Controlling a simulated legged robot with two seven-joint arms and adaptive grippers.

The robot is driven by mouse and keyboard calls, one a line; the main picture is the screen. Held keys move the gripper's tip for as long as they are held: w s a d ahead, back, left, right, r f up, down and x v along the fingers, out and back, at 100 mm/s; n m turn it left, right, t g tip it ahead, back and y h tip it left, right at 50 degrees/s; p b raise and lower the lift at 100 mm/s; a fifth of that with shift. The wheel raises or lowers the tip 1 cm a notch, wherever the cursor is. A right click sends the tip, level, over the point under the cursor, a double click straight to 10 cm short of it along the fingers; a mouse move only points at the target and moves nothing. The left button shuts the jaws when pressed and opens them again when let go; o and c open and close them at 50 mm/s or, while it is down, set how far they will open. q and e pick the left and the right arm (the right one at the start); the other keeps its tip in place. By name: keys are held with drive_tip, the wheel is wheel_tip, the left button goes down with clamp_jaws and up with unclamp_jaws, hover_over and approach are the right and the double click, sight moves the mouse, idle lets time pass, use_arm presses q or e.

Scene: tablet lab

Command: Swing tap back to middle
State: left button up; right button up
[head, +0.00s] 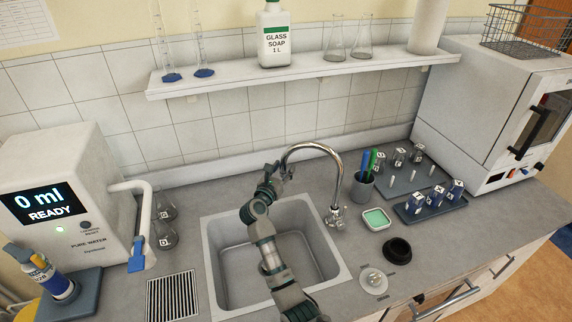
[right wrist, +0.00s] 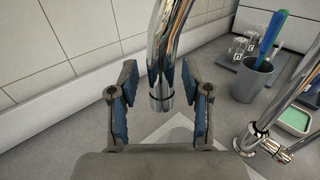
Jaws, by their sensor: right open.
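The chrome tap (head: 339,185) stands at the back right of the sink (head: 212,262). Its curved spout reaches left and its end is by my right gripper (head: 274,178), over the sink's back edge. In the right wrist view the spout (right wrist: 160,82) comes down between the two blue-padded fingers of my right gripper (right wrist: 159,85). The fingers are open, with a gap visible on each side of the spout. The tap's base (right wrist: 262,140) shows at the right. My right forearm hides part of the sink in the head view. My left gripper is not in view.
A water dispenser (head: 70,190) and flasks are at the left. A shelf (head: 300,74) runs above; the tiled wall is close behind.

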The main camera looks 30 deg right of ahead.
drive_tip(key=shift+a+r, duration=0.1)
drive_tip(key=shift+a, duration=0.1)
drive_tip(key=shift+s+a+r, duration=0.1)
drive_tip(key=shift+a+r, duration=0.05)
drive_tip(key=shift+a, duration=0.1)
drive_tip(key=shift+c, duration=1.4)
drive_tip(key=shift+d, duration=0.4)
clamp_jaws()
drive_tip(key=shift+d+f, duration=0.2)
drive_tip(key=shift+f, duration=0.05)
drive_tip(key=shift+a, duration=0.1)
